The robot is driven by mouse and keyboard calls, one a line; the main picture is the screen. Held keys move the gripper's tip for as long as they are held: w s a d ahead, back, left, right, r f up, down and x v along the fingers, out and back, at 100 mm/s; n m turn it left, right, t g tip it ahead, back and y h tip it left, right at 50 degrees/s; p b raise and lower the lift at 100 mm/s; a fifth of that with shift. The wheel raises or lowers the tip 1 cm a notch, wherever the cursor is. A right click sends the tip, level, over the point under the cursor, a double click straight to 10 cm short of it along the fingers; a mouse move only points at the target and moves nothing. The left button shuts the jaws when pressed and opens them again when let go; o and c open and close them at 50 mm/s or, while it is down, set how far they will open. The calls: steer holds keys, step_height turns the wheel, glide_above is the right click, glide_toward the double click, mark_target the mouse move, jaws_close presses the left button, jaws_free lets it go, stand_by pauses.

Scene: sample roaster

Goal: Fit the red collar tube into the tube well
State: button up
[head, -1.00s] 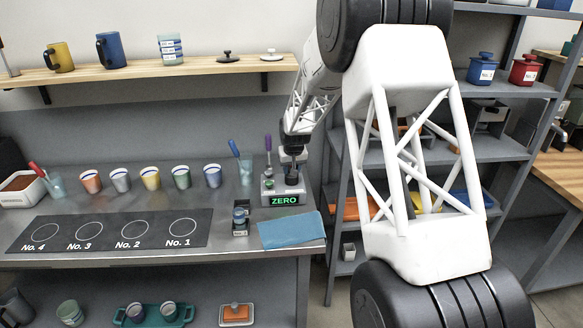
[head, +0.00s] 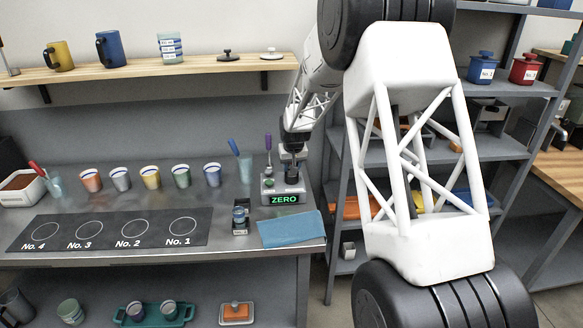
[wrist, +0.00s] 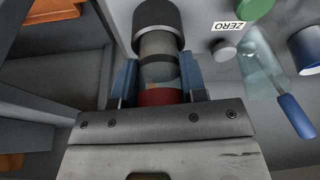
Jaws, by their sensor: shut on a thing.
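The red collar tube (wrist: 160,72) is in my gripper (wrist: 152,82), with its red collar (wrist: 160,97) close to the gripper's palm. The blue fingers press on its two sides. The tube is clear grey with a dark band. A black cylinder (wrist: 157,18) lies right at the tube's far end in the wrist view; I cannot tell whether the tube's tip is inside it or only against it. In the head view my gripper (head: 292,152) is above the grey device (head: 270,188) with the green ZERO display. The fingers and tube are too small there to judge.
A blue-handled brush-like tool (wrist: 280,95) stands close to the gripper. Several cups (head: 150,177) stand to the left. A grey shelf rack (head: 340,215) is at the right.

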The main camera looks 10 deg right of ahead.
mark_target(293, 176)
steer(key=shift+r, duration=0.25)
steer(key=shift+r, duration=0.35)
steer(key=shift+r, duration=0.15)
stand_by(1.1)
steer(key=shift+f, duration=1.3)
stand_by(1.1)
steer(key=o, duration=1.1)
steer(key=shift+r, duration=0.1)
steer(key=v, duration=0.7)
steer(key=shift+r, duration=0.25)
steer(key=shift+s, duration=0.2)
